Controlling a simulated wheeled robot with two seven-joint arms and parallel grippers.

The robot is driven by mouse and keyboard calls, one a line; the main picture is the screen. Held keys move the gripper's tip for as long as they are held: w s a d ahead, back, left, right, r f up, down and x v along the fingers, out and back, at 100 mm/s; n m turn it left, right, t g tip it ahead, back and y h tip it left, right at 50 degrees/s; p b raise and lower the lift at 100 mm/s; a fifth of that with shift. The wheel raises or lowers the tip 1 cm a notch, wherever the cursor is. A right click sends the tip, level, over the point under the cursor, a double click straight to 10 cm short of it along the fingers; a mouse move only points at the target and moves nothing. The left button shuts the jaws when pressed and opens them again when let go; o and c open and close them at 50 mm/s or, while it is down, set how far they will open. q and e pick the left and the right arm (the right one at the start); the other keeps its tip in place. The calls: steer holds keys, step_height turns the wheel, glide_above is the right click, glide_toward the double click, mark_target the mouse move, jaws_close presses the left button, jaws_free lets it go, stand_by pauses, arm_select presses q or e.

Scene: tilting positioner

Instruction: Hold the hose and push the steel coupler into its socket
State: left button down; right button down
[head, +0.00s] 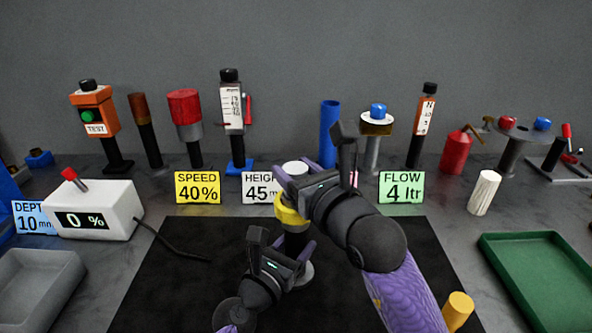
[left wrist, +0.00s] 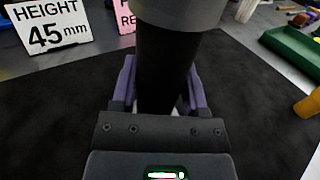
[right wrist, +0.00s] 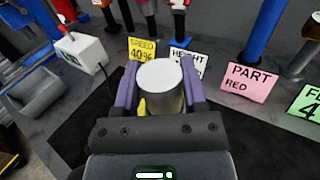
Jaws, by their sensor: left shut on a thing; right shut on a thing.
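The steel coupler (right wrist: 160,85) is a bright, upright metal cylinder between the purple fingers of my right gripper (right wrist: 160,90), which is shut on it. In the head view its pale top (head: 295,168) shows beside that gripper (head: 300,190). A yellow collar (head: 290,216) sits right below the coupler; I cannot tell how deep the coupler sits in it. The black hose (left wrist: 165,65) stands upright below, with a grey part (left wrist: 180,14) at its top. My left gripper (head: 290,258) is shut on the hose. The socket's mouth is hidden.
A black mat (head: 190,270) lies under the work. A white box reading 0 % (head: 95,212) with a red lever and a cable stands left. A green tray (head: 545,275) is at right, a yellow cylinder (head: 458,308) at front right. Number cards and several posts line the back.

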steer(key=shift+c, duration=0.7)
jaws_free()
steer(key=v, duration=1.2)
